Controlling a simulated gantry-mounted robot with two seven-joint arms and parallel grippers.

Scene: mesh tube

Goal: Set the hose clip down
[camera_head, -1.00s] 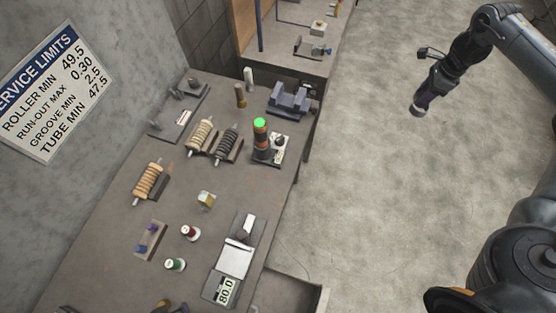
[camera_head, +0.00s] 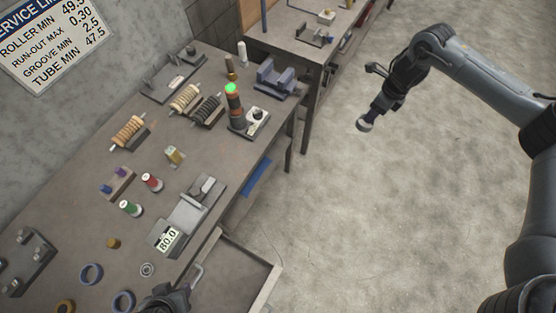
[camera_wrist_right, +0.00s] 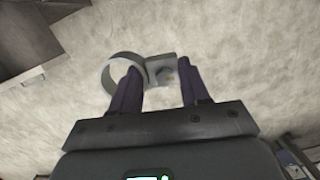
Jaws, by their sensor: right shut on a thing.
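The hose clip shows in the right wrist view as a grey ring with a block-like lug (camera_wrist_right: 108,73). My right gripper (camera_wrist_right: 160,80) is shut on it, with the lug between the two dark fingers and the ring to the left. In the head view the right gripper (camera_head: 376,110) hangs over the open floor, right of the bench, with the pale clip (camera_head: 364,126) at its tip. My left gripper (camera_head: 165,299) is at the bottom edge by the bench front, partly cut off; its fingers are unclear.
The workbench (camera_head: 75,213) carries spring rollers, spools, a gauge reading 80.0 (camera_head: 168,239), rings (camera_head: 91,273) and a stack light (camera_head: 233,99). An open drawer (camera_head: 262,285) juts from its front. A second bench (camera_head: 283,36) stands behind. The floor is clear.

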